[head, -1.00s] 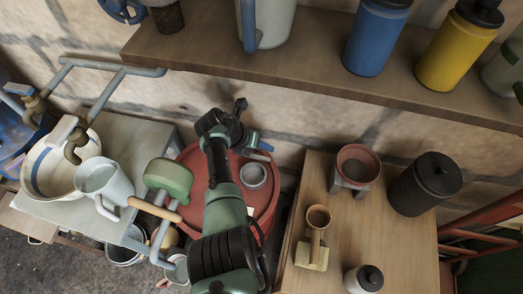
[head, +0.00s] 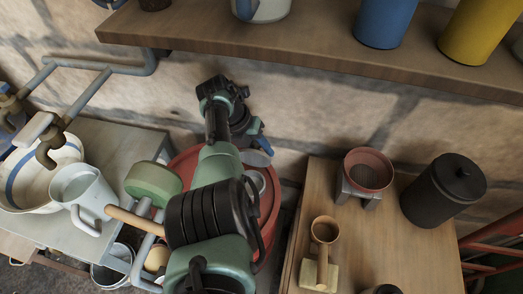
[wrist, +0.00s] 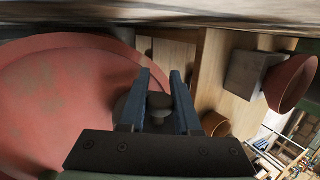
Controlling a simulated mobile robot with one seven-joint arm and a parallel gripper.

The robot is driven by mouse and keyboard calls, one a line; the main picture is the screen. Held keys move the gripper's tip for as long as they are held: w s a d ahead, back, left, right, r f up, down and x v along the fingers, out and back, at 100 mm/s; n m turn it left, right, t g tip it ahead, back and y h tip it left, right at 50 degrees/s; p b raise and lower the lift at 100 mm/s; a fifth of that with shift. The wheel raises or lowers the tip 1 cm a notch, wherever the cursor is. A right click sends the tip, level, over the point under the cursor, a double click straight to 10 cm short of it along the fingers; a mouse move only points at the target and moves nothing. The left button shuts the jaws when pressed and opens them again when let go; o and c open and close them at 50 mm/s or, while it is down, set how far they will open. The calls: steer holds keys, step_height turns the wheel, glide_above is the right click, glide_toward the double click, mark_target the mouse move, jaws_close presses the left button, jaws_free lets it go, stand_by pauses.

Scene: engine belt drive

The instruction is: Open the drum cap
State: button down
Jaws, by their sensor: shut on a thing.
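The red drum (head: 273,205) stands on the floor between the two tables, largely hidden behind my arm. Its round red top (wrist: 60,100) fills the left of the wrist view. My gripper (wrist: 158,92) has its two blue fingers closed around a dark grey knob-like piece, which looks like the drum cap (wrist: 159,108). In the head view my gripper (head: 260,145) is over the far right side of the drum. A grey round part (head: 257,181) shows on the drum top beside my arm. I cannot tell whether the held piece is seated or lifted.
A wooden table (head: 345,235) at right holds a red-rimmed pot (head: 368,170), a black canister (head: 443,190) and a wooden cup (head: 324,231). At left are a white jug (head: 82,192), pipes and a green round object (head: 153,181). A shelf (head: 300,62) runs above, near the wall.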

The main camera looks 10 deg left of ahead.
stand_by(0.3)
steer(key=c, duration=0.6)
jaws_free()
steer(key=shift+r, duration=0.1)
steer(key=p+v, duration=0.4)
steer(key=v, duration=0.7)
steer(key=shift+a+r+p, duration=0.15)
steer(key=shift+r+p, duration=0.2)
steer(key=shift+p, duration=0.05)
steer(key=shift+s, duration=0.1)
